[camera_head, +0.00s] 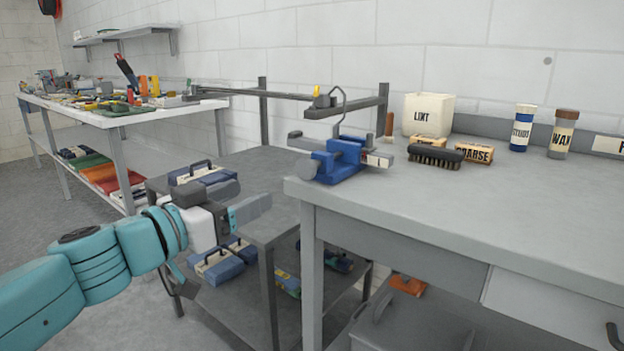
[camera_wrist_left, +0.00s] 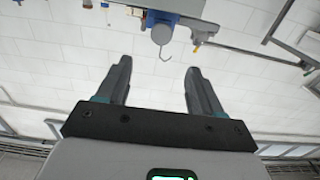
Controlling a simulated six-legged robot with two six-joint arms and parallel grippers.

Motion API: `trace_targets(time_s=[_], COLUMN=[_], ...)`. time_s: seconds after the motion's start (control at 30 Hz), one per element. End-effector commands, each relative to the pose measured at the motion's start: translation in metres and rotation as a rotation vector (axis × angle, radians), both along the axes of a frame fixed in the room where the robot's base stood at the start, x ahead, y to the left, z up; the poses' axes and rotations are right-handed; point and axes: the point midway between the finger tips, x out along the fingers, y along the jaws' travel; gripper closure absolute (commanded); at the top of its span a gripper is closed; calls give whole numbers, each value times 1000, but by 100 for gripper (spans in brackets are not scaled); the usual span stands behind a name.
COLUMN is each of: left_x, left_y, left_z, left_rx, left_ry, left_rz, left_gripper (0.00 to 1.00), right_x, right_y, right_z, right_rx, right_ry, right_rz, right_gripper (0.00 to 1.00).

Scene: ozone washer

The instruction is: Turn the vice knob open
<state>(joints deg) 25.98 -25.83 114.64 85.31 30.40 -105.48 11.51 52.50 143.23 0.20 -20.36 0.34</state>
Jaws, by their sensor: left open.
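A blue vice (camera_head: 345,160) sits at the left end of the grey workbench, with a metal bar across its top. A round grey part that looks like its knob (camera_head: 307,168) is on its left side, facing my left arm. My left gripper (camera_head: 250,208) is open and empty, left of the bench edge and below the vice, apart from it. In the left wrist view the gripper (camera_wrist_left: 158,70) has its fingers spread, and the vice (camera_wrist_left: 160,17) and its round grey knob (camera_wrist_left: 161,34) show beyond the fingertips at the top. My right gripper is not in view.
The workbench (camera_head: 440,210) also holds a lint box (camera_head: 428,115), a black brush (camera_head: 435,156) and jars at the back. A lower shelf unit (camera_head: 270,165) with blue cases stands under my left gripper. A cluttered table (camera_head: 100,115) stands farther left.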

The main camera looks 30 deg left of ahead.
Motion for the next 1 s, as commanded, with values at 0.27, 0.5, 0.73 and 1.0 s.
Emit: trace_targets(time_s=[0.27,0.5,0.73,1.0], left_x=[55,112,149,160], left_y=[-1,-5,-9,-11], left_z=[-1,-1,0,0], left_rx=[-4,-3,-3,-2], left_ry=[5,6,5,3], left_rz=[-6,-4,-1,0], left_gripper=[34,34,34,34], right_x=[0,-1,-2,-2], right_y=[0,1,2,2], right_z=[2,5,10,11], right_rx=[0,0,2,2], right_ry=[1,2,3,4], right_rz=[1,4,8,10], right_gripper=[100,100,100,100])
